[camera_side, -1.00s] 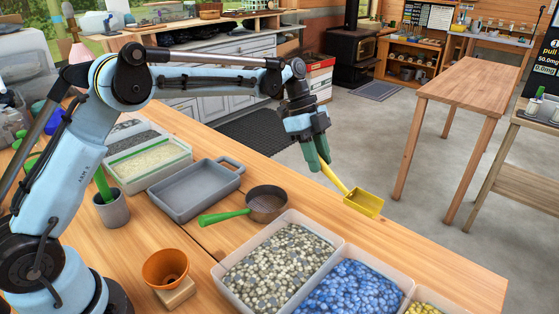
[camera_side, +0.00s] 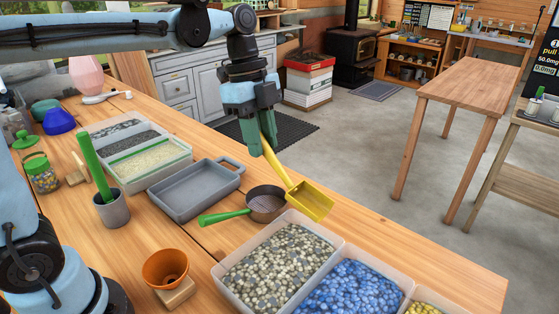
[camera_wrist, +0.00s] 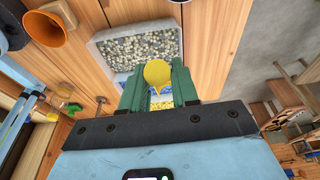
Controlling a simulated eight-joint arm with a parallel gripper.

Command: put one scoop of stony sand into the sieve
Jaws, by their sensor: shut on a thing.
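My gripper (camera_side: 262,143) is shut on the handle of a yellow scoop (camera_side: 309,201), which hangs tilted down to the right. The scoop's bowl looks empty; in the wrist view the scoop (camera_wrist: 157,73) shows between the green fingers (camera_wrist: 158,90). The round sieve (camera_side: 265,204) with a green handle lies on the table, and the scoop overlaps its right edge in the side view. A pale bin of mixed grey and beige stones (camera_side: 279,264) stands in front. A box of pale grainy stuff (camera_side: 150,160) stands at the back left; I cannot tell which is the stony sand.
A bin of blue stones (camera_side: 345,290) adjoins the grey one. An empty grey tray (camera_side: 197,190) lies left of the sieve. A grey cup with a green-handled tool (camera_side: 112,208) and an orange pot (camera_side: 165,268) stand at left.

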